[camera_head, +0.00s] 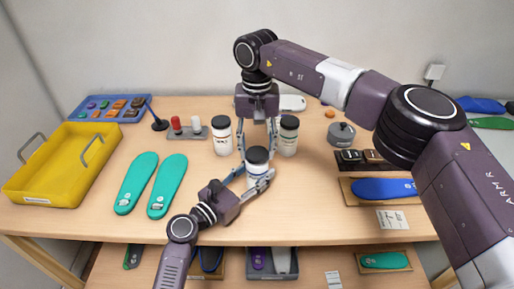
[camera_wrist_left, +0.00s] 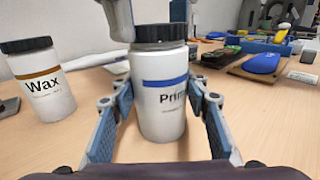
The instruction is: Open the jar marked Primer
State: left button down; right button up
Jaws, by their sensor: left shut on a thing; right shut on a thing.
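The jar marked Primer (camera_head: 257,178) is white with a dark lid (camera_head: 257,155) and stands upright on the table. In the left wrist view the jar (camera_wrist_left: 160,118) shows a blue band and part of its name. The dark lid (camera_wrist_left: 160,33) sits on top. My left gripper (camera_head: 250,182) is shut around the jar's body from the front left; its fingers (camera_wrist_left: 163,100) press both sides. My right gripper (camera_head: 257,152) comes from above and is shut on the lid, its fingers on either side. Whether the lid is loosened cannot be seen.
Two other lidded white jars (camera_head: 222,137) (camera_head: 289,137) stand behind; one in the left wrist view reads Wax (camera_wrist_left: 38,82). A yellow bin (camera_head: 60,170) and green insoles (camera_head: 137,182) lie left. A grey round tin (camera_head: 341,135) and a blue insole (camera_head: 383,188) are right.

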aim_at(257, 153)
jog(key=shift+w+r, duration=0.1)
jog(key=shift+r, duration=0.05)
jog(key=shift+r, duration=1)
jog(key=shift+r, duration=2)
pick_arm(q)
jog(key=c, duration=1)
grip_release()
